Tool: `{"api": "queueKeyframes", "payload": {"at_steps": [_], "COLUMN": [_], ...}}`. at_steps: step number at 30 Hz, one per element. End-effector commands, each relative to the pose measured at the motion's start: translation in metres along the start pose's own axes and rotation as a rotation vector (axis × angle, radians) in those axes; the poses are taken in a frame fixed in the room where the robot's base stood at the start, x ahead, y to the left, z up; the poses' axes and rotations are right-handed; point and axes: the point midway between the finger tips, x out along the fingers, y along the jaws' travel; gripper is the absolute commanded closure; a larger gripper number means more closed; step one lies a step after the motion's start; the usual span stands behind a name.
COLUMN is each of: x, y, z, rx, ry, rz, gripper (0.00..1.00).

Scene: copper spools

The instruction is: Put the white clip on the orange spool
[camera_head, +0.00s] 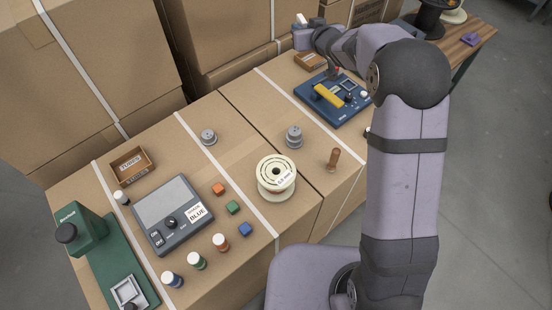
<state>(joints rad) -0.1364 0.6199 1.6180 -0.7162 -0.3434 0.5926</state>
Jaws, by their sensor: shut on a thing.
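My arm reaches to the far end of the bench, over the blue device (338,98). My gripper (333,73) is small and partly hidden there. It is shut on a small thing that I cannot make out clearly. I cannot identify the white clip with certainty. A small white piece (363,94) shows at the right edge of the blue device, beside my arm. The small spool with an orange-brown band (221,243) stands upright at the front of the bench, near the green-banded (196,261) and blue-banded (172,280) ones.
Orange (218,189), green (233,207) and blue (246,230) blocks lie in a row beside the grey scale (174,214).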

Motion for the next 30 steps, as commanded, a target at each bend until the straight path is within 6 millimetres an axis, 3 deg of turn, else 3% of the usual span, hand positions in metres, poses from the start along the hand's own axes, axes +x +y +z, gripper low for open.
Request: {"api": "queueKeyframes", "payload": {"at_steps": [1,6,9,12,17,23,30], "x": [-0.013,-0.050,-0.075,-0.098,-0.127,-0.160,-0.218], "y": [0.022,0.071,0.087,0.087,0.057,-0.009,-0.095], "z": [-0.004,0.006,0.018,0.033,0.064,0.103,0.149], "rx": [0.009,0.018,0.005,-0.019,-0.084,-0.182,-0.313], "ry": [-0.001,-0.002,-0.003,-0.003,-0.004,-0.002,0.000], "rz": [0.021,0.040,0.008,-0.056,-0.215,-0.457,-0.769], "gripper": [1.00,1.00,1.00,1.00,1.00,1.00,1.00]}}
